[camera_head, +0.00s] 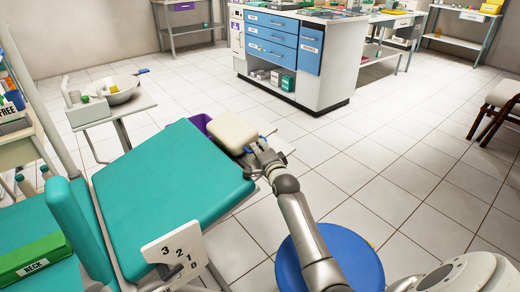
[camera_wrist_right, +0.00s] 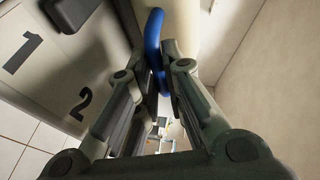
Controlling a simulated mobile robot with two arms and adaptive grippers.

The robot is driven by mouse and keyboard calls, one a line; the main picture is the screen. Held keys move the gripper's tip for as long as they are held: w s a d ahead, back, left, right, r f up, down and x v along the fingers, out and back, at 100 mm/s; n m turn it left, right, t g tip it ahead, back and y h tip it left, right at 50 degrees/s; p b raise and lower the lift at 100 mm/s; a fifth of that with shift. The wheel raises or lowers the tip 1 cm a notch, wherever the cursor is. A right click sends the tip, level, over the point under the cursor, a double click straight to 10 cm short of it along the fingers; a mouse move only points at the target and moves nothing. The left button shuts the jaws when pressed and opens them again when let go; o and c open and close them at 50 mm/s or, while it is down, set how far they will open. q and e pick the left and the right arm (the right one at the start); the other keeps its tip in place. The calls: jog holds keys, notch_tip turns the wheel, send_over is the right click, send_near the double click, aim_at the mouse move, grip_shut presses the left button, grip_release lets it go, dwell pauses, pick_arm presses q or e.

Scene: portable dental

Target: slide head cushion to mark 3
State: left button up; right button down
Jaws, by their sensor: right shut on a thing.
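The cream head cushion (camera_head: 232,132) sits at the far end of the teal dental chair backrest (camera_head: 170,185). A blue handle (camera_wrist_right: 154,40) shows beside a cream surface at the top of the right wrist view. My right gripper (camera_head: 259,150) is beside the cushion's right side. In the right wrist view its fingers (camera_wrist_right: 158,85) are closed around the blue handle. A grey plate (camera_wrist_right: 50,75) there carries marks 1 and 2; mark 3 is not visible on it. The cushion's exact mark cannot be read. My left gripper is not in view.
A white plate (camera_head: 155,252) numbered 3, 2, 1, 0 with a dark lever is at the chair's near side. A blue round stool (camera_head: 350,255) stands below my right arm. A side tray with a bowl (camera_head: 122,92) is at left. Tiled floor is open beyond, before the blue-drawered cabinet (camera_head: 340,50).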

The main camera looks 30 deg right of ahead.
jog(key=shift+d+r, duration=0.1)
jog(key=shift+d, duration=0.15)
jog(key=d, duration=0.1)
jog(key=d+r, duration=0.1)
jog(key=d, duration=0.1)
jog(key=d+p, duration=0.1)
jog(key=shift+w+d+r, duration=0.15)
jog(key=shift+d+r, duration=0.1)
jog(key=d, duration=0.2)
jog(key=d+r, duration=0.1)
jog(key=d, duration=0.1)
jog(key=shift+w+d+b, duration=0.1)
jog(key=shift+w+b, duration=0.1)
jog(key=shift+b, duration=0.1)
jog(key=shift+d, duration=0.35)
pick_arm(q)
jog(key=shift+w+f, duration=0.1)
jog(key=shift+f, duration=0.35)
pick_arm(e)
jog(key=shift+d+r, duration=0.15)
jog(key=shift+r, duration=0.1)
